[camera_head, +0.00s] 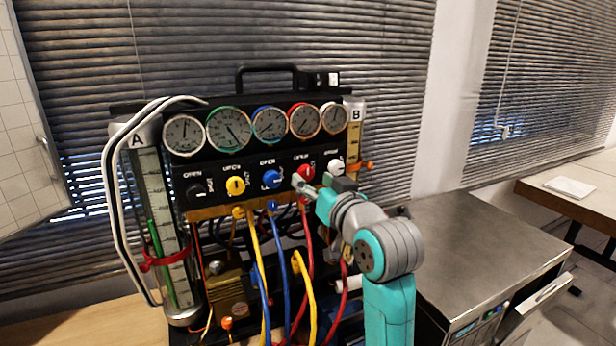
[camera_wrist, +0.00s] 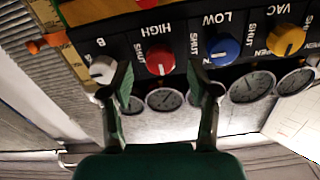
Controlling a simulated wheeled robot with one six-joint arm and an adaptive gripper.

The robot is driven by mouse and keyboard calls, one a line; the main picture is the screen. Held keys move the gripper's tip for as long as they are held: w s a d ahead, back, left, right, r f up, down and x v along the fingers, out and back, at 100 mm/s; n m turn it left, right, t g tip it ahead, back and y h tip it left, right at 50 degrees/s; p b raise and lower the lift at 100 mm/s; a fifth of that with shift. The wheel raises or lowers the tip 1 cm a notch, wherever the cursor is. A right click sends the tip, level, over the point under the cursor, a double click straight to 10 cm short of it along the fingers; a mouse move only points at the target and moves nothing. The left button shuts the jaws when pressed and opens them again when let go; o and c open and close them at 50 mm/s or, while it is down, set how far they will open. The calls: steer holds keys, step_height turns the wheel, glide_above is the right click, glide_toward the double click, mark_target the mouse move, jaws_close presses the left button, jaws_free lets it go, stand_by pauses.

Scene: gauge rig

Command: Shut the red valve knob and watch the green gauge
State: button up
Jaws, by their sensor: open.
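The red valve knob (camera_head: 305,172) is on the black panel, between the blue and white knobs. In the wrist view the red knob (camera_wrist: 160,61), labelled HIGH, shows between my fingertips, with a SHUT mark beside it. Its exact turn is hard to read. My gripper (camera_head: 302,184) is open in front of the panel, close to the red knob. In the wrist view my gripper (camera_wrist: 160,80) has its two fingers spread either side of the knob; contact cannot be told. The green-rimmed gauge (camera_head: 228,128) is second from left in the top row; its needle seems to point lower right.
The blue knob (camera_head: 271,179) and white knob (camera_head: 336,166) flank the red one closely. Coloured hoses, including a yellow hose (camera_head: 255,260), hang below the panel. A glass cylinder (camera_head: 163,230) stands at left. A metal-topped cabinet (camera_head: 470,245) is at right.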

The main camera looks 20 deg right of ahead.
mark_target(308, 176)
steer(key=shift+w, duration=1.6)
jaws_close()
